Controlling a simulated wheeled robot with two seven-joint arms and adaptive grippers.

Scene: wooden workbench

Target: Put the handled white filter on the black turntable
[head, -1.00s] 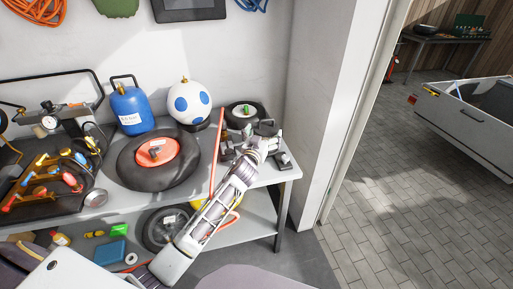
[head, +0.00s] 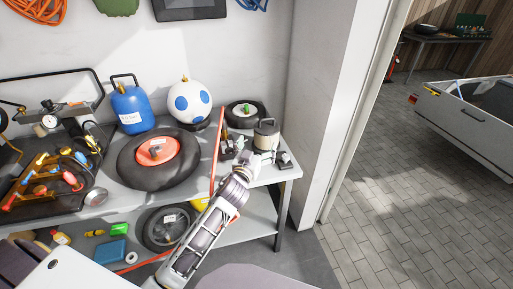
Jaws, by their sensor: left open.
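A pale cylindrical canister (head: 266,138) with a dark top and a handle, seemingly the handled white filter, stands upright near the right end of the workbench. My left gripper (head: 253,158) is open just in front of it, slightly lower left in the picture; I cannot tell whether they touch. A black round disc (head: 234,119) with a pale hub and a green piece lies behind the canister near the wall. I cannot tell whether this is the black turntable. My right gripper is not in view.
A large black tyre (head: 130,171) with a red hub fills the bench's middle. A blue gas bottle (head: 131,112) and a blue-spotted white ball (head: 188,101) stand behind it. A small dark object (head: 285,160) lies near the right edge.

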